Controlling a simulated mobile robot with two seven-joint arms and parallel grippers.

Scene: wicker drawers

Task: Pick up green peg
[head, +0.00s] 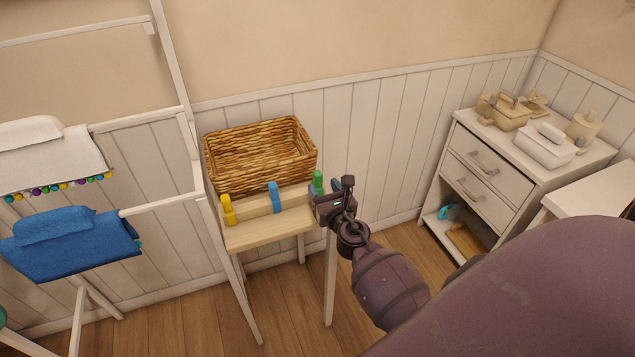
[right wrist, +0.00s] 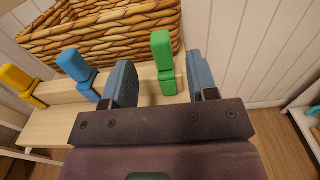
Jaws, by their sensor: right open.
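The green peg (head: 318,181) stands upright at the right end of the small wooden stand, just in front of the wicker basket. It also shows in the right wrist view (right wrist: 163,62), between the two fingers of my right gripper (right wrist: 163,82). My right gripper (head: 328,187) is open, with one blue-grey finger on each side of the peg and a visible gap to each. It partly hides the right end of the stand in the head view. My left gripper is not in view.
A blue peg (head: 274,197) and a yellow peg (head: 228,210) stand left along the wooden stand (head: 268,232). The wicker basket (head: 262,152) sits behind them. A drying rack with a blue towel (head: 70,245) is at left. A white drawer cabinet (head: 480,185) stands at right.

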